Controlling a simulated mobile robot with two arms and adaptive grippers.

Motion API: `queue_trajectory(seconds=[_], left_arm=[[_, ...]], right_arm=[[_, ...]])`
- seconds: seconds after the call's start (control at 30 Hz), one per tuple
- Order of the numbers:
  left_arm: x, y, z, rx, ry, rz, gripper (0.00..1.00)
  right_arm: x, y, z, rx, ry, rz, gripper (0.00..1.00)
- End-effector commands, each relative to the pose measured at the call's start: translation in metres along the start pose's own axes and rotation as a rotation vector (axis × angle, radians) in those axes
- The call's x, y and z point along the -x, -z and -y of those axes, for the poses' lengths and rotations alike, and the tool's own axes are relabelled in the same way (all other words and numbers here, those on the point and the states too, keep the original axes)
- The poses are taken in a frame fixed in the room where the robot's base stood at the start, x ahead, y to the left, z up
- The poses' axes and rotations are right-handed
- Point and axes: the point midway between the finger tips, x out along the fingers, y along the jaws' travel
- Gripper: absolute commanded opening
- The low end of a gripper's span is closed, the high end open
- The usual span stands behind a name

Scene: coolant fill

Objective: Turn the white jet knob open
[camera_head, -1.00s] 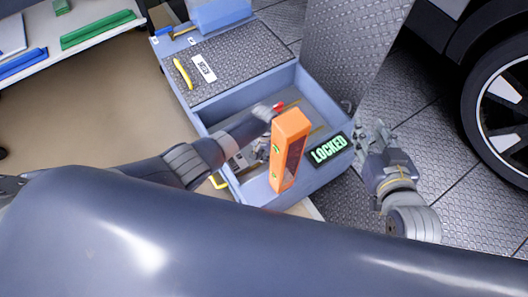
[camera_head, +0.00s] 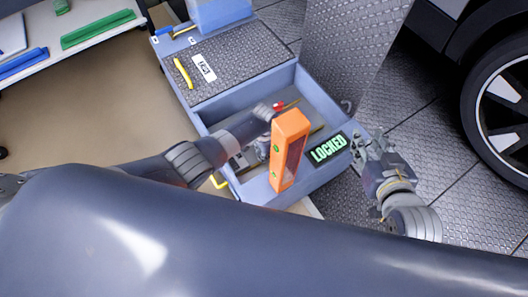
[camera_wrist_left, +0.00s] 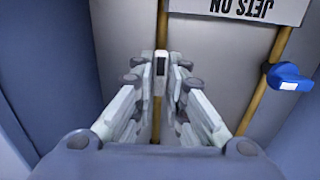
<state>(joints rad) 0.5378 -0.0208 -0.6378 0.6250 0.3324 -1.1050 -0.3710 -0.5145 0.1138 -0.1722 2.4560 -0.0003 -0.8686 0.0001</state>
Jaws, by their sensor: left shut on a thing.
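In the left wrist view the white jet knob (camera_wrist_left: 161,66) is a small pale piece with a dark face, in front of a yellow pipe. My left gripper (camera_wrist_left: 161,82) has its fingers closed together on it. In the head view the left gripper is largely hidden behind an orange upright block, inside the blue box (camera_head: 323,92). My right gripper (camera_head: 368,142) is outside the box at its right, beside the green LOCKED sign (camera_head: 328,148); its fingers look apart and empty.
An upside-down JETS ON label (camera_wrist_left: 240,8) and a blue lever (camera_wrist_left: 288,77) are near the left gripper. The orange block (camera_head: 288,150) stands at the box's front. A red-tipped part (camera_head: 280,106) is inside the box. A car wheel (camera_head: 505,105) is at right.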

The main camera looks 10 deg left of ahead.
Motion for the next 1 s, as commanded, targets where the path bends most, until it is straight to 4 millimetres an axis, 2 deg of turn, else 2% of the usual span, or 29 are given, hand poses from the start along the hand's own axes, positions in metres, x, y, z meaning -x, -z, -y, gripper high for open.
queue_trajectory(seconds=[0.33, 0.37, 0.4, 0.43, 0.47, 0.83, 1.0], left_arm=[[-0.001, -0.001, -0.002, -0.010, -0.001, 0.003, 0.00], [-0.001, -0.001, -0.002, -0.010, -0.001, 0.003, 0.15], [-0.001, -0.001, -0.001, -0.010, -0.001, 0.003, 0.24], [-0.001, -0.001, -0.001, -0.010, -0.001, 0.003, 0.31], [-0.001, -0.001, -0.001, -0.009, -0.001, 0.002, 0.33], [0.001, 0.000, 0.000, -0.006, 0.001, 0.000, 0.33], [0.009, 0.001, 0.000, -0.006, 0.000, -0.002, 0.33]], right_arm=[[0.000, 0.000, 0.000, 0.000, -0.001, 0.002, 0.33], [0.000, 0.000, -0.001, 0.000, -0.001, 0.002, 0.33], [0.000, 0.000, -0.001, 0.000, -0.001, 0.002, 0.33], [0.000, 0.000, -0.001, 0.000, -0.001, 0.002, 0.33], [0.000, 0.000, -0.001, 0.000, -0.001, 0.002, 0.33], [0.001, 0.002, -0.001, 0.002, -0.001, -0.002, 0.33], [0.001, 0.001, -0.001, 0.001, -0.001, -0.001, 0.33]])
